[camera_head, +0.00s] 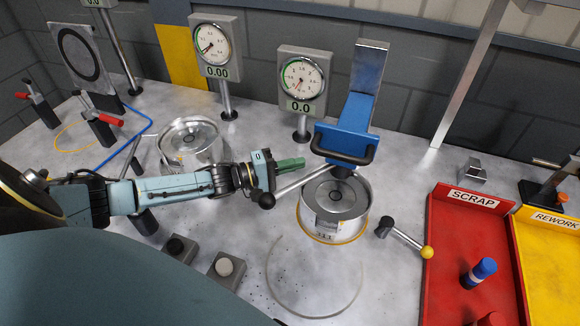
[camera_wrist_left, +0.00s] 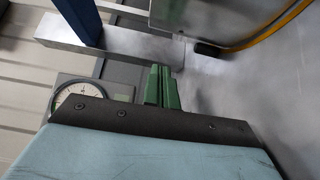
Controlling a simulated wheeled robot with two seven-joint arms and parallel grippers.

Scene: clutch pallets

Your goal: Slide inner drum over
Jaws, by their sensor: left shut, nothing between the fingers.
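A silver metal drum (camera_head: 322,228) with an orange ring at its base stands under the blue press (camera_head: 345,135). A second silver drum (camera_head: 190,126) stands to the left, partly behind my left arm. I cannot tell which is the inner drum. My left gripper (camera_head: 291,163) has its green fingers together with nothing between them. It appears just left of the press's black handle, above and apart from the near drum's upper left side. The green fingers also show in the left wrist view (camera_wrist_left: 162,90). My right gripper is out of view.
Two dial gauges (camera_head: 211,47) (camera_head: 302,84) stand behind. A lever with a yellow knob (camera_head: 426,252) lies right of the drum. A red scrap tray (camera_head: 440,240) and yellow rework tray (camera_head: 545,270) are at right. A thin circle marks bare bench (camera_head: 315,277) in front.

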